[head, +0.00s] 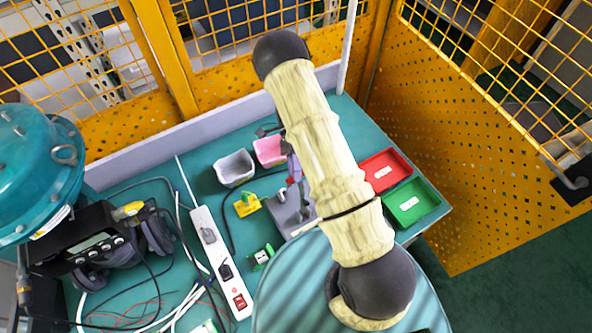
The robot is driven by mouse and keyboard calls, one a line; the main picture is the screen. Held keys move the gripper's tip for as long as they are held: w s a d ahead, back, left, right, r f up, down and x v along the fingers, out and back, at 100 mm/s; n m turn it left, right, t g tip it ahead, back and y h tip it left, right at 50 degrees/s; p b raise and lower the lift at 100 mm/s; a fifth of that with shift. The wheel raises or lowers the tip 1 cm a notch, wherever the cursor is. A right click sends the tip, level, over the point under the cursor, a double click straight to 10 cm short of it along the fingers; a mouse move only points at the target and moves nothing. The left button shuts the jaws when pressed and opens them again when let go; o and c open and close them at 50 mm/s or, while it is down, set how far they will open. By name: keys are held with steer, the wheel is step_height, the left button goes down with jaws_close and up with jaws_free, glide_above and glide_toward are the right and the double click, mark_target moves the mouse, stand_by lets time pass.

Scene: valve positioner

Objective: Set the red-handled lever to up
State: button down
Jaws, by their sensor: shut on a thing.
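The red-handled lever shows only as a small red patch (290,182) above a grey block (282,213) on the teal table, just left of my arm's pale sleeve. My gripper (293,171) is mostly hidden behind that sleeve. A narrow purple-grey part of it shows at the red patch, and it appears shut on the red handle. The fingertips and the lever's exact angle cannot be made out.
A grey bin (235,169) and a pink bin (269,152) stand behind the lever. Red (385,171) and green (411,204) trays lie right. A white power strip (221,264), cables and a teal housing (35,175) crowd the left. Yellow mesh fencing (470,150) encloses the table.

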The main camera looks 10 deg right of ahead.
steer(key=shift+s+f, duration=0.1)
steer(key=shift+f, duration=0.75)
steer(key=c, duration=1.4)
jaws_free()
steer(key=shift+o, duration=0.2)
steer(key=shift+r, duration=0.1)
steer(key=shift+c, duration=0.4)
